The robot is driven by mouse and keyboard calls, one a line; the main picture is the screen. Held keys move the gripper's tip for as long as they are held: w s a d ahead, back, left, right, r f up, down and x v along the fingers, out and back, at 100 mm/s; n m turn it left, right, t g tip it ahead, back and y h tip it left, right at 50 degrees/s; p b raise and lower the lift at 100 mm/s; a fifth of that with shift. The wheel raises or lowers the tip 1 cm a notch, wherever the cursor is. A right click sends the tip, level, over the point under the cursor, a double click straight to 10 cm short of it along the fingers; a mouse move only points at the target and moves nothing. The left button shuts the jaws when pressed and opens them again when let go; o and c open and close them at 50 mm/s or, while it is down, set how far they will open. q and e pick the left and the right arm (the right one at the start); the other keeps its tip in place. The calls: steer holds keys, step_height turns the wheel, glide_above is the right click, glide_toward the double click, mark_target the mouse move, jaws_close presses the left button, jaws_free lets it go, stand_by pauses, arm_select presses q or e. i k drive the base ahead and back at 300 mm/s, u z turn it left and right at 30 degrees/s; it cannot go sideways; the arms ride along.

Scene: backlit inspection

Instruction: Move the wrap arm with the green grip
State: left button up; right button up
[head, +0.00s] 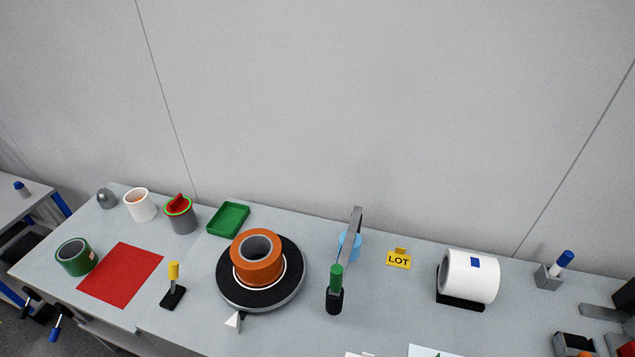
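The wrap arm (347,240) is a flat grey bar at the middle of the table in the head view. Its green grip (336,278) stands at the near end, above a black base (334,303). The bar points toward the back wall and partly hides a light blue round object (355,247). Left of it, a large orange roll (244,271) with a grey core lies on a black round turntable (290,287). The wrap arm stands apart from the turntable. Neither of my grippers can be made out in the view.
A yellow-handled tool (174,284), red sheet (121,274) and green tray (229,218) lie to the left. The table between wrap arm and white roll is mostly clear.

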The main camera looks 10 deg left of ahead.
mark_target(351, 242)
steer(key=k, duration=1.3)
steer(key=z, duration=0.65)
steer(key=i, duration=1.1)
steer(key=u, duration=0.5)
